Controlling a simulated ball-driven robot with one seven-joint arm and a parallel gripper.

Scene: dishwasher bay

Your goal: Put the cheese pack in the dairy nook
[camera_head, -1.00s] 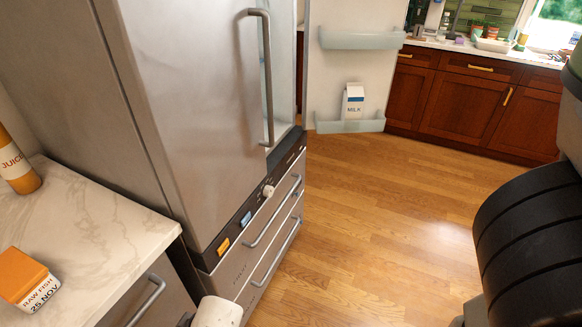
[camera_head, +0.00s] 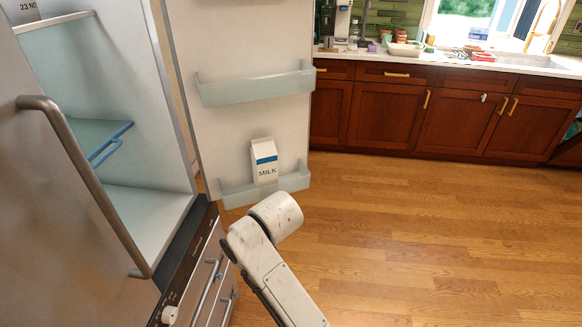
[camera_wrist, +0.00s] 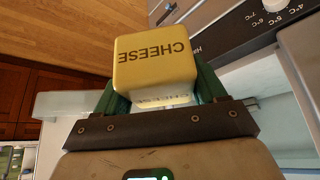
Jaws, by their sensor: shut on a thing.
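The cheese pack (camera_wrist: 155,62), a yellow block marked CHEESE, is between the green fingers of my gripper (camera_wrist: 158,88) in the wrist view. The gripper is shut on it. In the head view, my white arm reaches up from the bottom in front of the open fridge door, and the gripper and pack cannot be made out. The open fridge (camera_head: 150,215) is at the left, with a glass shelf (camera_head: 95,132) edged by a blue rail (camera_head: 108,148). No label shows which space is the dairy nook.
The open fridge door (camera_head: 240,110) has an upper bin (camera_head: 255,85) and a lower bin (camera_head: 235,196) holding a milk carton (camera_head: 265,163). Another fridge door with a long handle (camera_head: 85,180) stands at the near left. Wooden floor is clear at right, before red-brown cabinets (camera_head: 385,110).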

